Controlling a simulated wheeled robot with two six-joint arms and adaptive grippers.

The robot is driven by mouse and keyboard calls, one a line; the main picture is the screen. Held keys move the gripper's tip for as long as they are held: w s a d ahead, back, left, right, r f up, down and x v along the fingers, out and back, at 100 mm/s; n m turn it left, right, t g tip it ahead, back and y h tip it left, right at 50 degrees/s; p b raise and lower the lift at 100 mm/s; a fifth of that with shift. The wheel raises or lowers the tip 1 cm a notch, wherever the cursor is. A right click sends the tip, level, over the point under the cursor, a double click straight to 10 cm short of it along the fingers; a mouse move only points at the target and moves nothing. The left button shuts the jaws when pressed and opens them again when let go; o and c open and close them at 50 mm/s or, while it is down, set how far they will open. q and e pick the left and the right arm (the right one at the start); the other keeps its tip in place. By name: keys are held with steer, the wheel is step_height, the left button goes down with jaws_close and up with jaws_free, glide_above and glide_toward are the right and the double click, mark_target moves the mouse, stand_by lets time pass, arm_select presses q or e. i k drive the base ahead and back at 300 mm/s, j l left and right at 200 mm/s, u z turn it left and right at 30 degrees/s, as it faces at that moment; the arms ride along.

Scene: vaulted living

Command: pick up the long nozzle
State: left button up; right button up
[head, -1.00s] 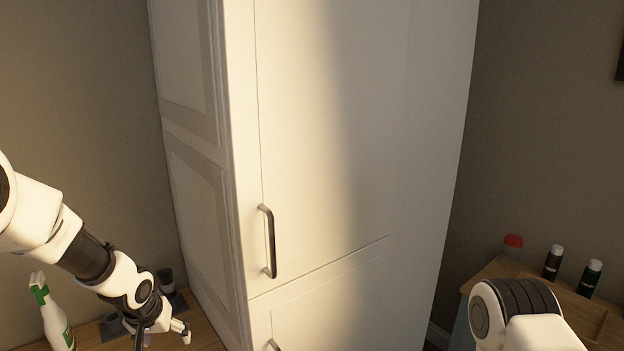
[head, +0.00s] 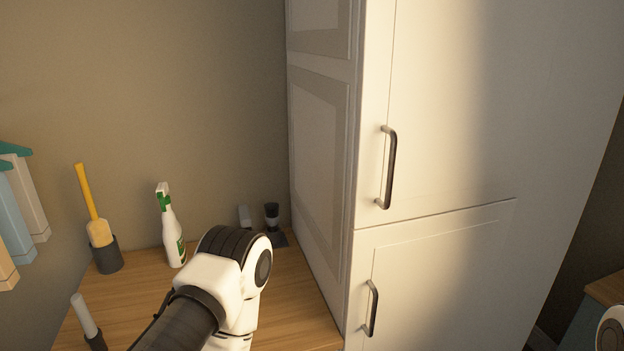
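I cannot tell for sure which thing is the long nozzle. On the wooden counter (head: 292,300), a thin pale cylinder with a dark lower part (head: 88,322) leans at the lower left, cut off by the frame edge. At the back, beside the cabinet, a small grey upright piece (head: 245,216) and a black piece with a pale band (head: 271,216) stand at a dark flat base (head: 279,239). My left arm rises from the bottom over the counter, with its gripper out of view. My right gripper is out of view too.
Cloths (head: 20,205) hang at the left. A tall white cabinet (head: 325,185) bounds the counter's right side.

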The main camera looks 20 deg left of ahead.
mark_target(92, 337)
steer(key=u, duration=1.95)
steer(key=i+j, duration=0.15)
steer(key=j, duration=0.2)
steer(key=i+j, duration=0.2)
steer(key=j, duration=0.2)
